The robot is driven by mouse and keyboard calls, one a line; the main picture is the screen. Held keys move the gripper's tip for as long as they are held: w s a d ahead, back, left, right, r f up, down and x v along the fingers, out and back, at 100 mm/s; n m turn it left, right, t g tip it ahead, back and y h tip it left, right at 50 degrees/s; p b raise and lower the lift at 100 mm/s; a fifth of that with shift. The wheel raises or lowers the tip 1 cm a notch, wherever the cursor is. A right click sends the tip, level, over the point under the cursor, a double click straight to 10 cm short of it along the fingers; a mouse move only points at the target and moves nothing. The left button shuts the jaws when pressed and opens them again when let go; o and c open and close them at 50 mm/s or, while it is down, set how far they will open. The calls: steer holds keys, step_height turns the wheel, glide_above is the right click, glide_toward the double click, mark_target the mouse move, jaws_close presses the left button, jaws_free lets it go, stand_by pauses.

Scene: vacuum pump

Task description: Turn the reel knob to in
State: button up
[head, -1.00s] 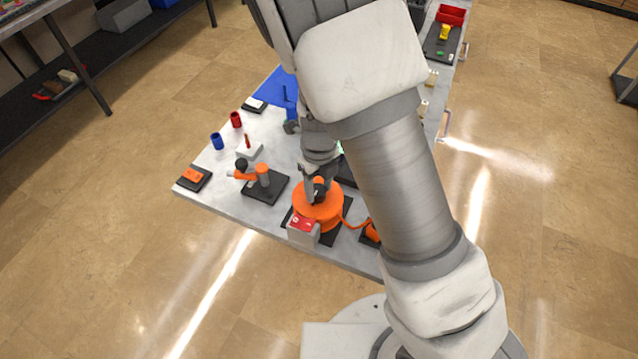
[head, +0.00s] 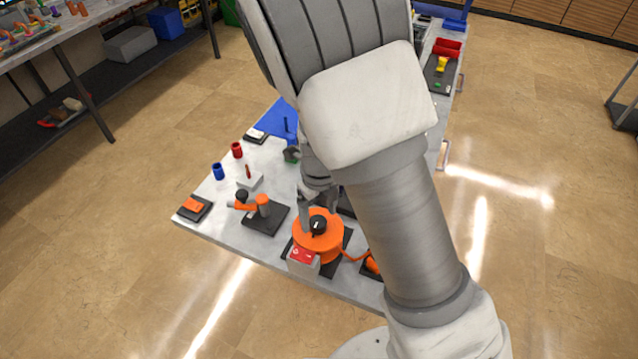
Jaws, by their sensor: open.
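The orange reel (head: 318,244) sits on a black base plate near the table's front edge. Its black round knob (head: 318,224) is on top in the middle, with a small white mark on it. My gripper (head: 319,209) is open, with its fingers at the knob's far side, one to the left and one to the right. I cannot tell whether a finger touches the knob. A grey box with a red top (head: 302,256) stands at the reel's front left. My arm hides the area right of the reel.
An orange-armed fixture (head: 262,207) on a black plate stands left of the reel. An orange piece (head: 373,264) lies at the right, partly hidden by my arm. A blue cup (head: 218,171) and a red cup (head: 237,149) stand at the back left.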

mark_target(319, 222)
step_height(319, 222, up, 16)
steer(key=p, duration=0.1)
steer(key=shift+f, duration=0.2)
steer(key=shift+d, duration=0.1)
steer(key=s+d+r+n+t+b, duration=0.2)
steer(key=s+d+r+n, duration=0.2)
steer(key=n, duration=1)
steer(key=s+d+r+n+t+b, duration=0.2)
steer(key=s+d+r+n+t, duration=0.1)
steer(key=s+d+n, duration=0.8)
steer(key=shift+r+n+t+b, duration=0.35)
steer(key=shift+r+n, duration=0.5)
steer(key=shift+n, duration=0.55)
steer(key=shift+w, duration=0.1)
